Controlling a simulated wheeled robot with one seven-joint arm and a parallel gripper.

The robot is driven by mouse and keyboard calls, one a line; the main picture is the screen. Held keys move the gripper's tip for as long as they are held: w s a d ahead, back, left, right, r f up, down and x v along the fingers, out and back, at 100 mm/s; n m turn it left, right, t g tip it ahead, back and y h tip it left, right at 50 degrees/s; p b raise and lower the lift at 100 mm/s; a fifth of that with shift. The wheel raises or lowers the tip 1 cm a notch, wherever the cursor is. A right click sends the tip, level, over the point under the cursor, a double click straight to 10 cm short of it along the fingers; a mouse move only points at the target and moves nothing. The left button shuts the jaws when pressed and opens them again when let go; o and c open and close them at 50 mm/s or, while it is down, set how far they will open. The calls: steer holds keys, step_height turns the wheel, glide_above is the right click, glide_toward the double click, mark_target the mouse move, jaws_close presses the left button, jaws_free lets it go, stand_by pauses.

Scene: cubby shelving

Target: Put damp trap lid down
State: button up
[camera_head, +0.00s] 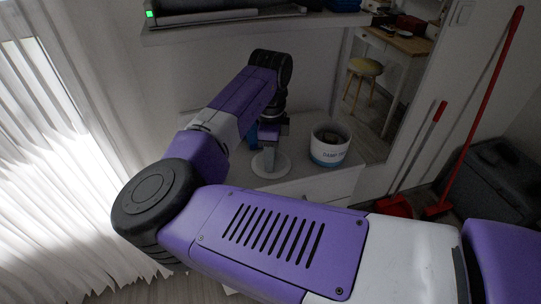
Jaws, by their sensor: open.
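The damp trap lid (266,167) is a round white disc on the white cabinet top, below my gripper. My gripper (269,150) points down over the disc, close to it. The gap between its fingers and the disc is too small to judge. The damp trap tub (330,147), white with a blue base band and printed text, stands upright just right of the lid. Its top is uncovered and its inside looks dark.
The cabinet top (346,176) has a little bare room around the tub. A shelf (255,30) overhangs behind my arm. A white curtain (60,150) hangs at left. A red broom (480,100) and dark bin (490,180) stand at right.

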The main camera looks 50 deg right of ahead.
step_height(320, 180, up, 12)
stand_by(0.5)
steer(key=shift+r, duration=0.1)
stand_by(0.4)
